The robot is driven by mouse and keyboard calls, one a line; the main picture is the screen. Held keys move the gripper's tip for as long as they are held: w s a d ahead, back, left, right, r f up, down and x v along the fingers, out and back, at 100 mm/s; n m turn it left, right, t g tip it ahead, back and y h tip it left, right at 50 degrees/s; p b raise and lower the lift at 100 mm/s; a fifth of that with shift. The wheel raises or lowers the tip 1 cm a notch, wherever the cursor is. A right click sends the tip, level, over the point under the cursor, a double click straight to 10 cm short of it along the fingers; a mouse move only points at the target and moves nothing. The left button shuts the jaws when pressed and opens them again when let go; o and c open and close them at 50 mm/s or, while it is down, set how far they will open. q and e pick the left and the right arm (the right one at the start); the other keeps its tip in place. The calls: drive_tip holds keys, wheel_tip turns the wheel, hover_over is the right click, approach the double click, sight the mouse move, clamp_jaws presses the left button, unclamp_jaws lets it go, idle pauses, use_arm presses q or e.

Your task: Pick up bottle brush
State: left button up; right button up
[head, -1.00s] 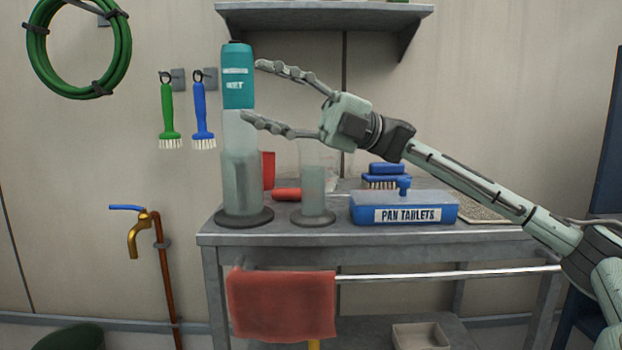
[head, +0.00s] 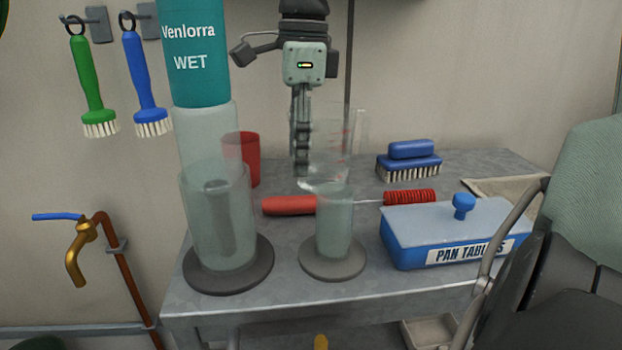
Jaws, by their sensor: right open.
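The bottle brush lies on the grey bench, with a red handle (head: 290,205), a thin wire stem and red bristles (head: 410,197) at its right end. Its stem passes behind the shorter clear cylinder, partly hidden. My right gripper (head: 301,172) hangs with fingers pointing down, above and seemingly behind the handle's right end. It is seen nearly edge-on, open and empty, apart from the brush; its fingertips are partly overlapped by a clear measuring jug (head: 330,150). My left gripper is not in view.
A tall teal bottle (head: 200,55) in a clear holder and a shorter clear cylinder (head: 333,230) stand in front. A red cup (head: 250,160) is behind. A pan tablets box (head: 445,235) and blue scrubbing brush (head: 408,160) are right. Green (head: 90,85) and blue (head: 145,85) brushes hang left.

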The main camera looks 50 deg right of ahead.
sight(279, 205)
drive_tip(key=shift+s+d+f, duration=0.2)
drive_tip(key=shift+d+f, duration=0.05)
drive_tip(key=shift+f, duration=0.5)
wheel_tip(279, 205, down, 7)
drive_tip(key=shift+a+r, duration=0.1)
drive_tip(key=shift+c, duration=0.6)
clamp_jaws()
